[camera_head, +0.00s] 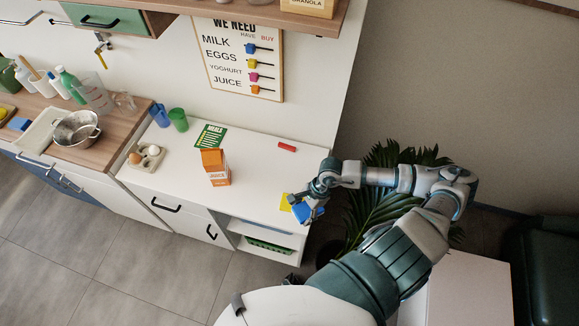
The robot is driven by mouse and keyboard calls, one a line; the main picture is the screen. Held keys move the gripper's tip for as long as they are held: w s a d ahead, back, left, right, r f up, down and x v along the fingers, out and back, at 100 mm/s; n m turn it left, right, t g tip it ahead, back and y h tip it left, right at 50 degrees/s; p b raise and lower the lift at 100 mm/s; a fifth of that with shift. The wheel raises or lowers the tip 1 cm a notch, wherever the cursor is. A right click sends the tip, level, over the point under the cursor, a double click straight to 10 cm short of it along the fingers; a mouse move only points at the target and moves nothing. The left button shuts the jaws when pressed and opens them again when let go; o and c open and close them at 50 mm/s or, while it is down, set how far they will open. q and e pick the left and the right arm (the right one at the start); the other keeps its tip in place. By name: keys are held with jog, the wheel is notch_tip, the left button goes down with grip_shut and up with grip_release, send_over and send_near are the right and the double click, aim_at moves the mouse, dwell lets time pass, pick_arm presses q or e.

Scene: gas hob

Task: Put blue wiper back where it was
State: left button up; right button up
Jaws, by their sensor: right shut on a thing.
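The blue wiper (307,212) is at the right end of the white counter (255,180), against my right gripper's fingers. My right gripper (314,200) is shut on it, and the fingers hide part of it. A small yellow piece (285,203) shows just left of the wiper; I cannot tell whether the two touch. I cannot tell whether the wiper touches the counter top. My left gripper is out of view.
A juice carton (216,168), an egg holder (147,157), blue and green cups (179,120) and a red object (287,147) stand or lie on the white counter. A plant (385,190) is beyond its right end. The counter's middle right is clear.

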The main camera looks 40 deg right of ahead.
jog(key=p, duration=0.2)
send_over(295, 183)
jog(key=shift+d+f, duration=0.45)
jog(key=shift+f, duration=0.15)
jog(key=shift+s+f, duration=0.15)
jog(key=shift+f, duration=0.25)
notch_tip(295, 183, down, 3)
jog(key=shift+r, duration=0.15)
jog(key=o, duration=1.5)
jog(key=shift+o, duration=0.2)
jog(key=shift+d+r, duration=0.1)
jog(key=b+v, duration=0.1)
jog(key=v, duration=1)
jog(key=shift+d+r+b, duration=0.15)
jog(key=shift+r+b, duration=0.15)
jog(key=shift+r, duration=0.1)
jog(key=shift+s, duration=0.1)
